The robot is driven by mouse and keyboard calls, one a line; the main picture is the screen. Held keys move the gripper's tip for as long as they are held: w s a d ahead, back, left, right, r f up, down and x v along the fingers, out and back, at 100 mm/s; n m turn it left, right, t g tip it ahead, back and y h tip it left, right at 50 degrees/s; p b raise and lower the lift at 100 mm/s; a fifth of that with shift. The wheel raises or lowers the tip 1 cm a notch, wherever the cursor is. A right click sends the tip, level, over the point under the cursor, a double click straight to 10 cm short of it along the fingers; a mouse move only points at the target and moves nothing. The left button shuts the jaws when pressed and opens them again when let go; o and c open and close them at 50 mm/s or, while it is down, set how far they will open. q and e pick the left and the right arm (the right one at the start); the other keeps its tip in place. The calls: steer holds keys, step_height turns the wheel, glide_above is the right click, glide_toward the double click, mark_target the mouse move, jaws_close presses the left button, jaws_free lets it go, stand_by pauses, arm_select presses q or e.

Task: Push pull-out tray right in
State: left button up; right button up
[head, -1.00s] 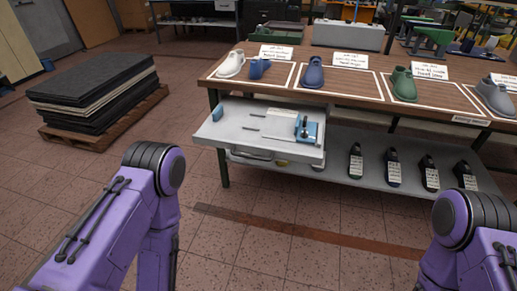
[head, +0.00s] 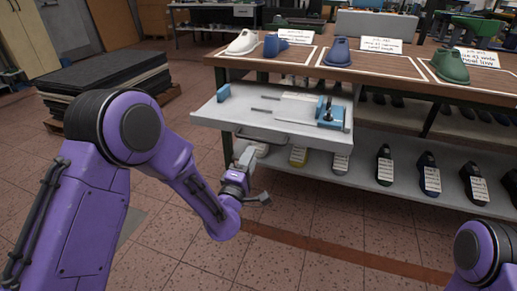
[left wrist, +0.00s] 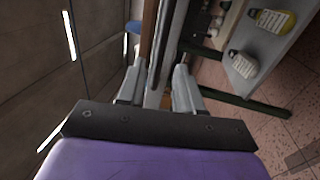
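The pull-out tray (head: 240,112) is pale grey and stands out from under the wooden worktop. A blue block (head: 223,92) and a blue-and-white fixture (head: 330,112) are on it. My left gripper (head: 257,180) is in front of the tray and lower than its front face in the head view, apart from it as far as I can tell. In the left wrist view its two fingers (left wrist: 157,88) are spread, with nothing held between them. My right gripper is out of view; only part of my right arm shows at the lower right.
A lower shelf (head: 360,175) holds several dark lasts. A stack of dark sheets (head: 100,78) stands on the left. The tiled floor in front is clear.

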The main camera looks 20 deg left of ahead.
mark_target(258, 140)
arm_select(q)
steer(key=w, duration=0.2)
steer(key=w+r, duration=0.1)
steer(key=w, duration=0.5)
steer(key=shift+w+d+r, duration=0.1)
steer(key=shift+w+r, duration=0.05)
steer(key=shift+r, duration=0.1)
jaws_close()
